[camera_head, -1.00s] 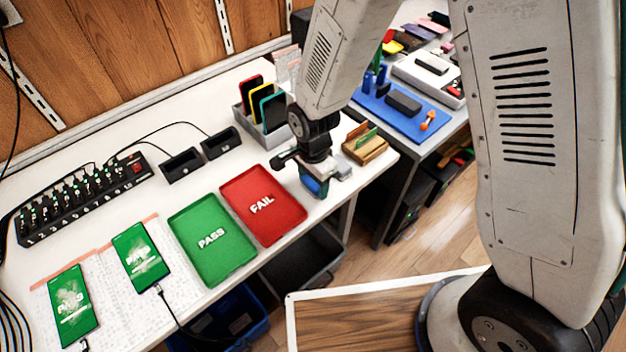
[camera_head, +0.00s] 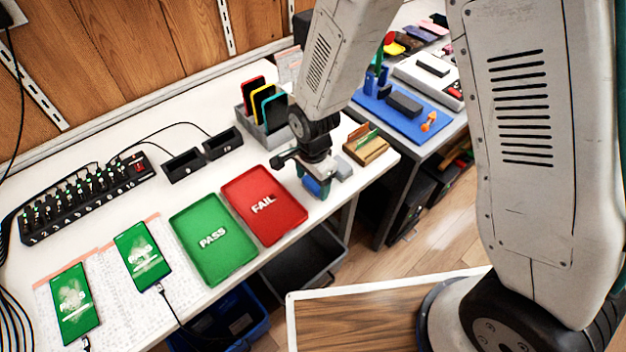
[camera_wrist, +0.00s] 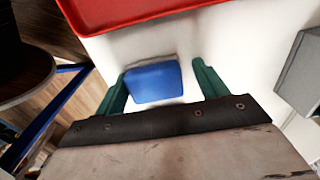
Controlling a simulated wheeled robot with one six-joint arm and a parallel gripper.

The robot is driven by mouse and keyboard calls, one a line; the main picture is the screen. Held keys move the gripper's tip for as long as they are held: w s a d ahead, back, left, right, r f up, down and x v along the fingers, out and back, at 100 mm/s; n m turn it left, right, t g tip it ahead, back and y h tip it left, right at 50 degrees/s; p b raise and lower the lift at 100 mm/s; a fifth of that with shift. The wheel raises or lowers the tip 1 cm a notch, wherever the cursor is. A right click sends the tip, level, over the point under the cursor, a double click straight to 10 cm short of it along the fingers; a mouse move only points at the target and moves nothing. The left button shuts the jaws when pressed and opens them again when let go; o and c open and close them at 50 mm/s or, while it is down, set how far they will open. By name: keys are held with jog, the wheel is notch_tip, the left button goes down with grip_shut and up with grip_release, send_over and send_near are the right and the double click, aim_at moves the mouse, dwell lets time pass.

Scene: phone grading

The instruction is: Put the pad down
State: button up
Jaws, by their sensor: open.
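The blue pad (camera_wrist: 153,82) lies on the white table between the two green fingers of my gripper (camera_wrist: 158,84) in the wrist view. A gap shows between the pad and the right finger, and a narrower one at the left finger. In the head view my gripper (camera_head: 318,186) is low over the table near its front edge, right of the red FAIL tray, and the blue pad (camera_head: 311,184) shows beneath it. The gripper is open. The pad's far side is partly hidden by the gripper in the head view.
The red FAIL tray (camera_head: 263,204) and green PASS tray (camera_head: 212,240) lie to the left. Two phones with green screens (camera_head: 75,304) lie further left. A wooden card holder (camera_head: 366,148) stands close on the right. A grey rack of phones (camera_head: 262,112) stands behind.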

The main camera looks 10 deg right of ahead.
jog(key=shift+s+d+f, duration=0.3)
jog(key=shift+s+f, duration=0.15)
jog(key=shift+s, duration=0.1)
jog(key=s+d+r+n, duration=0.1)
jog(key=d+r, duration=0.2)
jog(key=r, duration=0.8)
jog(key=d+r+n, duration=0.2)
jog(key=d+r, duration=0.2)
jog(key=r, duration=0.6)
jog(key=s+d+r+n, duration=0.4)
jog(key=s+d+r, duration=0.2)
jog(key=s, duration=0.3)
jog(key=s+d+r+n, duration=0.4)
jog(key=s+d, duration=0.3)
jog(key=s, duration=0.2)
jog(key=shift+d+r+t, duration=0.35)
jog(key=shift+r+t, duration=0.05)
jog(key=shift+r, duration=0.45)
jog(key=shift+o, duration=0.6)
